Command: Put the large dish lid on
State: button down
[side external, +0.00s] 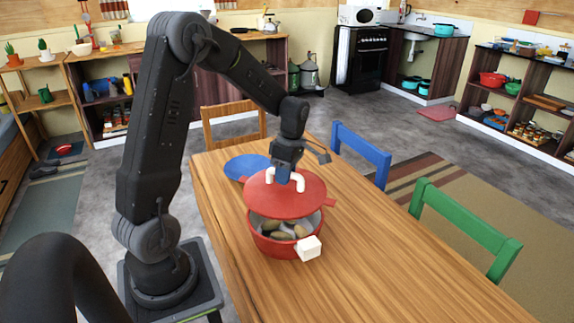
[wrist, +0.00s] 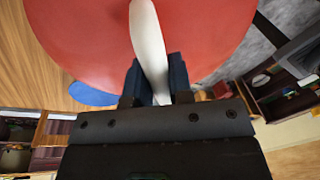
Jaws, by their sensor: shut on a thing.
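The large red lid (side external: 286,202) is held above the red pot (side external: 268,243) in the side external view, a little tilted and apart from the rim at the front. My gripper (side external: 284,176) is shut on the lid's white handle (side external: 299,184). In the wrist view the white handle (wrist: 149,50) passes between the fingers of my gripper (wrist: 156,82), with the red lid (wrist: 85,40) behind it. The pot stands on the table and holds several brown and grey pieces. Its white front handle (side external: 308,248) points to the lower right. The lid hides the pot's back rim.
A blue plate or lid (side external: 246,166) lies on the wooden table (side external: 400,260) behind the pot; it also shows in the wrist view (wrist: 92,95). Blue (side external: 361,152), green (side external: 464,222) and wooden (side external: 233,122) chairs stand around the table. The table's right front is clear.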

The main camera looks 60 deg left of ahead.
aim_at(285, 188)
jog(key=shift+f, duration=2.05)
jog(key=shift+f, duration=0.35)
jog(key=shift+f, duration=0.8)
jog(key=shift+f, duration=0.7)
dwell(0.3)
jog(key=c, duration=0.9)
grip_release()
jog(key=shift+c, duration=0.2)
jog(key=r, duration=0.4)
jog(key=w+r, duration=0.1)
jog(key=r, duration=0.4)
jog(key=w+r, duration=0.1)
jog(key=r, duration=0.3)
jog(key=shift+w+r, duration=0.15)
jog(key=shift+r, duration=0.1)
